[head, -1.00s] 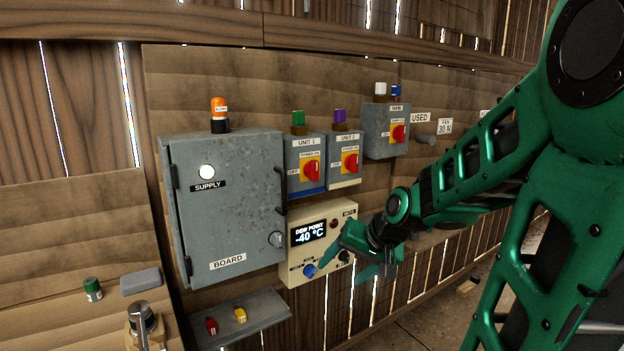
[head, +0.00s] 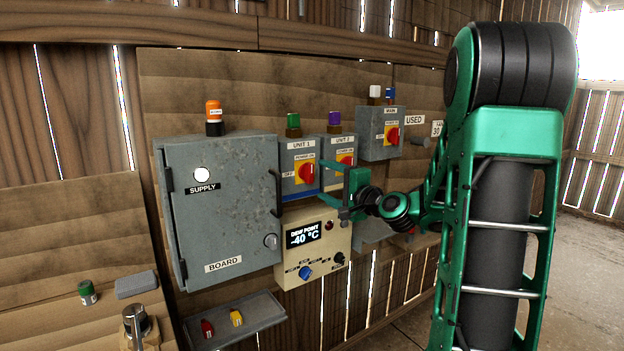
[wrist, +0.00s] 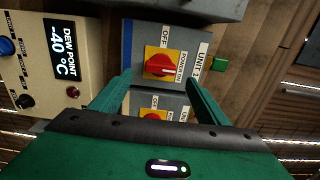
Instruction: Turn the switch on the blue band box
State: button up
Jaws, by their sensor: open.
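The blue band box is the UNIT 1 box (head: 300,190), grey with a blue strip along its bottom and a green lamp on top. Its red rotary switch (head: 307,173) sits on a yellow plate, with OFF and POWER ON labels. In the wrist view the switch (wrist: 158,68) shows just beyond the fingertips, beside the blue band (wrist: 127,50). My gripper (head: 325,184) is open and empty, its fingers pointing at the box from the right, in front of UNIT 2. It appears apart from the switch. In the wrist view my gripper (wrist: 158,82) partly hides the UNIT 2 box.
The UNIT 2 box (head: 341,150) with a purple lamp adjoins on the right. The cream dew point box (head: 315,268) with a blue knob is below. The large grey BOARD cabinet (head: 220,225) and its handle stand left. The MAIN box (head: 370,140) is at upper right.

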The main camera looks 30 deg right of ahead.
aim_at(311, 175)
jog(key=w, duration=0.7)
jog(key=shift+a, duration=0.15)
jog(key=shift+c, duration=0.4)
